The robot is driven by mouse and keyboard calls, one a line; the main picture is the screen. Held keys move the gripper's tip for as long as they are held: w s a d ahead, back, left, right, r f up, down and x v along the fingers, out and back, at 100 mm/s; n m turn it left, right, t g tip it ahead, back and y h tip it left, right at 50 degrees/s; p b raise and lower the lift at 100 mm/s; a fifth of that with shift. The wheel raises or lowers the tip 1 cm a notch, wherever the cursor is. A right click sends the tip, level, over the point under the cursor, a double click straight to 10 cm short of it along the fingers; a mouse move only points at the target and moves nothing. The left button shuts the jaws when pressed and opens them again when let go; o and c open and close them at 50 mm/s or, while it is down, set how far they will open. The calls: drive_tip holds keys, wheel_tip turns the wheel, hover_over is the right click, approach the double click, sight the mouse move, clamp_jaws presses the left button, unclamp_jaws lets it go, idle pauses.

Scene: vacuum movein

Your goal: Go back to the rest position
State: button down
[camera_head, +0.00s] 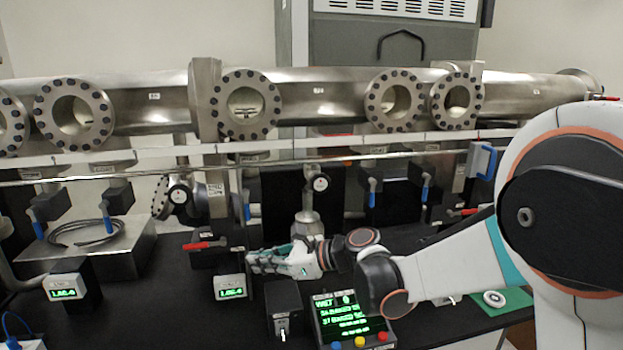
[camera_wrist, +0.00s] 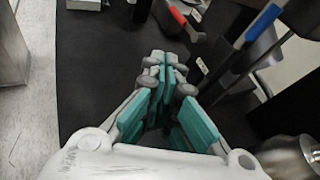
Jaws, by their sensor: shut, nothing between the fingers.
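My gripper (camera_head: 256,260) is shut and empty, with its teal-padded fingers pressed together at the tips. In the head view it is low over the black bench, pointing left, between a small display box and the base of the vacuum column. The wrist view shows the fingers (camera_wrist: 163,62) closed with nothing between them, above the dark bench top (camera_wrist: 95,70). My arm reaches in from the right in the head view and hides part of the bench behind it.
A control box (camera_head: 347,320) with a green-lit screen and coloured buttons stands just in front of my gripper. A small display (camera_head: 229,287) is near the fingertips. A red-handled valve (camera_head: 205,245) is close by. A long steel flanged tube (camera_head: 320,100) spans above the bench.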

drive_tip(key=s+d+n+t+h, duration=0.1)
drive_tip(key=s+d+n+h, duration=0.6)
drive_tip(key=s+d+n, duration=0.3)
drive_tip(key=s+d+f+n+t+h, duration=0.1)
drive_tip(key=s+d+n+h, duration=0.5)
drive_tip(key=s+d, duration=0.9)
drive_tip(key=d+n+t, duration=0.1)
drive_tip(key=d+n, duration=0.2)
drive_tip(key=d, duration=0.4)
drive_tip(key=shift+s+f+n+h, duration=0.15)
drive_tip(key=shift+s+n+h, duration=0.25)
